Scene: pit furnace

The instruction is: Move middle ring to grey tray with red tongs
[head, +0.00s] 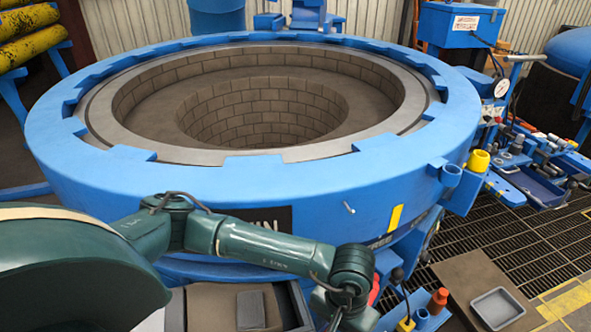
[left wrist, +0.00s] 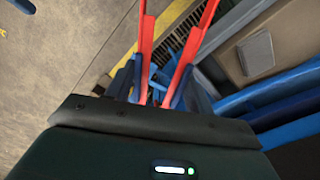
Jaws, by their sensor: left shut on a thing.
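My left gripper (left wrist: 158,88) is shut on the red tongs (left wrist: 147,35), whose two red arms spread apart ahead of it in the left wrist view. In the head view my left arm reaches over the front of the furnace, and a small red part beside its wrist may be the tongs. The grey tray (head: 498,308) lies at the lower right on a brown board and looks empty. I cannot pick out the middle ring in either view. My right gripper is not in view.
A large round blue furnace (head: 300,178) with a brick-lined pit fills the head view. A blue box (head: 302,308) with a grey block (head: 250,310) stands below. An orange-topped bottle (head: 437,300) is near the tray. A cluttered tool bench (head: 535,195) is at right.

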